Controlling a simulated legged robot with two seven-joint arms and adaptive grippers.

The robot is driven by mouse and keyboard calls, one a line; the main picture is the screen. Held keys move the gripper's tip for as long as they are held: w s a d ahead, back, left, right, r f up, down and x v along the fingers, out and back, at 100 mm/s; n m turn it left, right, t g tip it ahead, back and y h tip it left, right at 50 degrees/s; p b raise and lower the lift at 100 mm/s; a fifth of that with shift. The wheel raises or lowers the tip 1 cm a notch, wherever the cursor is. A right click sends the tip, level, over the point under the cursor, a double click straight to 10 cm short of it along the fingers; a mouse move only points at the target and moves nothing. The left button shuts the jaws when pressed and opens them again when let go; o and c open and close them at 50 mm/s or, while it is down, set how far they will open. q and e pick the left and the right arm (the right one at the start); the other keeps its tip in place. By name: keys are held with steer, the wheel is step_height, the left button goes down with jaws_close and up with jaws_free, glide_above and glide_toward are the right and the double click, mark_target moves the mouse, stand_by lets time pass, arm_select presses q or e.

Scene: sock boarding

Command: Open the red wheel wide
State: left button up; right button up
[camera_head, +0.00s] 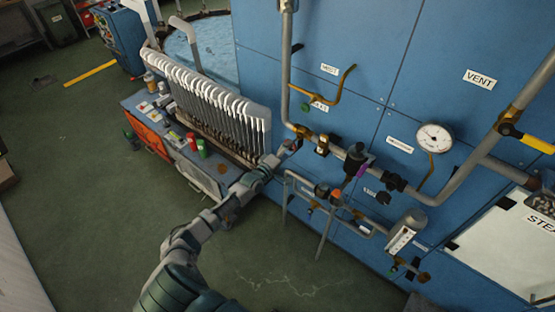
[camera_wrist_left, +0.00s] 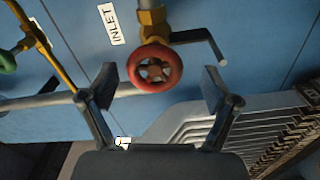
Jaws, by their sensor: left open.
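The red wheel (camera_wrist_left: 155,68) is a small round handwheel with spokes, on a brass valve (camera_wrist_left: 153,22) against a blue panel in the left wrist view. My left gripper (camera_wrist_left: 160,80) is open, with one finger on each side of the wheel and a visible gap to each. In the head view my left arm reaches up to the pipework, and its gripper (camera_head: 283,151) is at the lower end of the vertical pipe. There the wheel is small and largely hidden by the gripper. My right gripper is in neither view.
An INLET label (camera_wrist_left: 116,24) is beside the valve. A yellow lever (camera_head: 345,86), a gauge (camera_head: 434,138) and more pipes are on the blue panel (camera_head: 350,30). A rack of white boards (camera_head: 215,100) stands close to the left of the gripper.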

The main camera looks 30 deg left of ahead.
arm_select(q)
steer(key=s, duration=1)
steer(key=shift+a, duration=0.45)
steer(key=shift+f, duration=0.2)
